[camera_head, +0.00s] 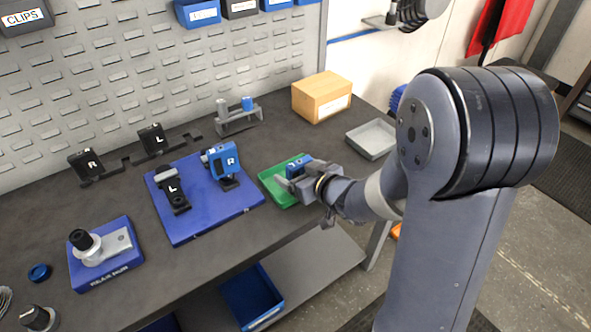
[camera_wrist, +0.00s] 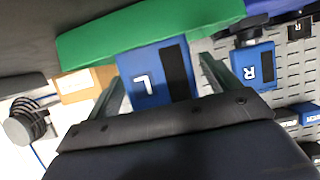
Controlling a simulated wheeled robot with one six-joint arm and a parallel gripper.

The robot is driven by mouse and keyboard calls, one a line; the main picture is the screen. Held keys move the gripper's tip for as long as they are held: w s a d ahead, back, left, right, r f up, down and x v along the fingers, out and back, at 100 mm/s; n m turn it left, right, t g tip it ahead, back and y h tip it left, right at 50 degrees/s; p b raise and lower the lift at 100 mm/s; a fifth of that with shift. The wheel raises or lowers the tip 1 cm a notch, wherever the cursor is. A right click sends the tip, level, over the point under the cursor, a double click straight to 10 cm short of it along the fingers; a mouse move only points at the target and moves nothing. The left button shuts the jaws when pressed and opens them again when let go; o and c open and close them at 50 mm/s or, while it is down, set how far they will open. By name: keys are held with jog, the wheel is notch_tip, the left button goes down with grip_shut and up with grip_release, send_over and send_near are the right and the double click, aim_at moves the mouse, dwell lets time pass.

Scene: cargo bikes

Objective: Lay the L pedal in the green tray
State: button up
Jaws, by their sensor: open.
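The blue L pedal (camera_head: 299,166) is at the green tray (camera_head: 270,178), over its floor in the head view. In the wrist view the pedal (camera_wrist: 143,80), with its white L and dark pad, is between the two fingers of my gripper (camera_wrist: 163,82). The fingers stand apart on either side of it, with visible space. The tray (camera_wrist: 150,24) is just beyond the pedal there. In the head view my gripper (camera_head: 303,181) is low at the tray's right side and hides part of it. I cannot tell whether the pedal's underside touches the tray floor.
A blue board (camera_head: 205,215) left of the tray holds a blue R pedal (camera_head: 222,160) and a black L pedal (camera_head: 172,188). A grey tray (camera_head: 371,139) and a cardboard box (camera_head: 321,97) stand behind right. The bench's front edge is close to the green tray.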

jog(key=p+v, duration=0.1)
jog(key=v, duration=0.9)
jog(key=shift+s, duration=0.15)
dwell(1.0)
